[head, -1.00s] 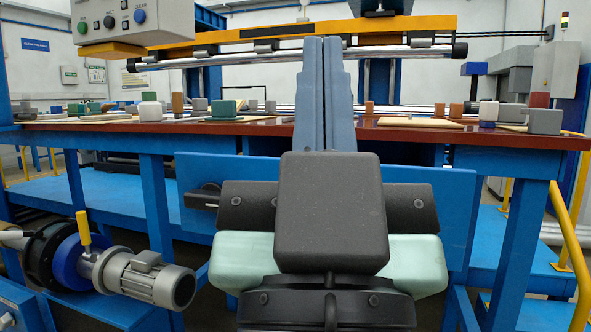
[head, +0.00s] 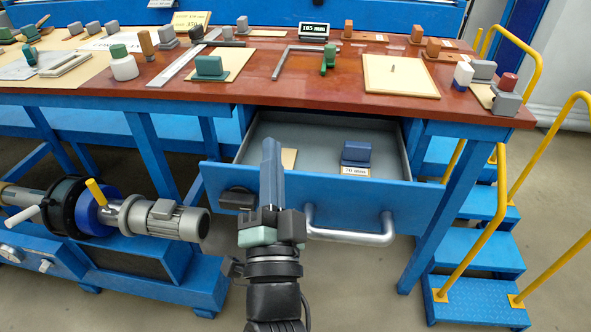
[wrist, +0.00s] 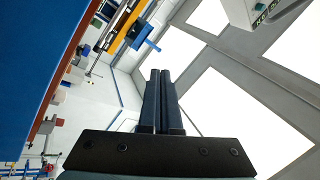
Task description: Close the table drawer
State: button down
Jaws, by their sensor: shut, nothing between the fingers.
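The table drawer (head: 408,192) stands open under the red-brown tabletop (head: 300,85). Its grey inside shows behind its blue front. A curved grey handle (head: 345,237) is on the right part of the front, with a dark fitting (head: 237,198) at the left. A blue block (head: 356,152) with a "70 mm" label and a tan piece lie inside. My gripper (head: 269,145) is shut and empty, fingers up, left of the handle. It overlaps the drawer front in the head view; whether it touches is unclear. The wrist view shows both fingers together (wrist: 160,75), pointing toward the ceiling.
A motor (head: 165,217) on a blue stand is at the left. Blue steps (head: 478,265) with yellow rails are at the right. Blocks and tools, including a green block on a tan board (head: 225,68), lie on the tabletop. Floor shows in front of the drawer.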

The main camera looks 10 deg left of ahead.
notch_tip(320, 180, down, 6)
jog(key=s+m+g+h+p, duration=0.2)
jog(key=s+m+p, duration=0.1)
jog(key=m+p, duration=0.15)
jog(key=m+g+h+p, duration=0.2)
jog(key=m+p, duration=0.3)
jog(key=p, duration=0.1)
send_near(296, 202)
jog(key=w, duration=0.7)
jog(key=shift+r, duration=0.2)
